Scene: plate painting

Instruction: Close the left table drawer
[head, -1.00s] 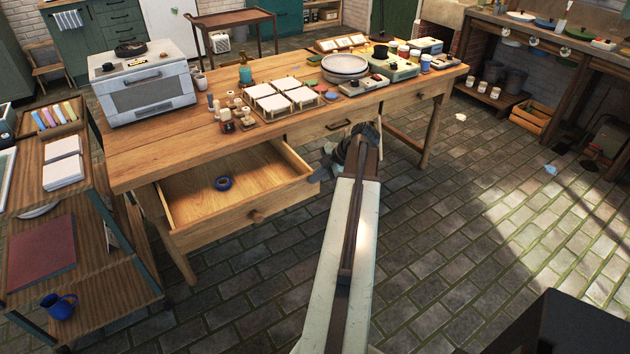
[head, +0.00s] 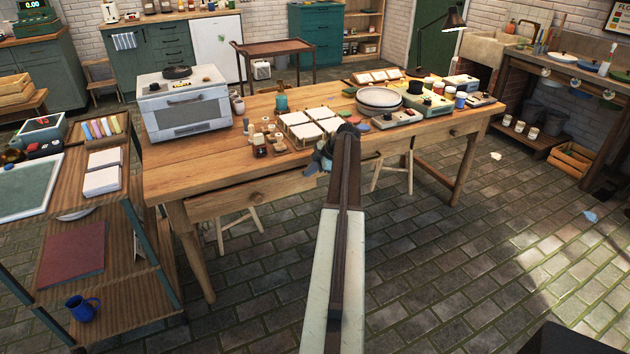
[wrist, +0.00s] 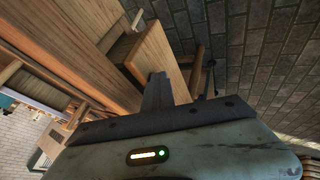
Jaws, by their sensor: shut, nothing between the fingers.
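My gripper (head: 320,162) is shut and empty at the right end of the drawer front. In the wrist view my gripper (wrist: 157,92) reaches the front's edge; I cannot tell if they touch.
The tabletop holds an oven (head: 186,103), white tiles (head: 309,131), small jars and stacked plates (head: 379,99). A shelf unit (head: 120,240) stands close at the left. Stools are under the table.

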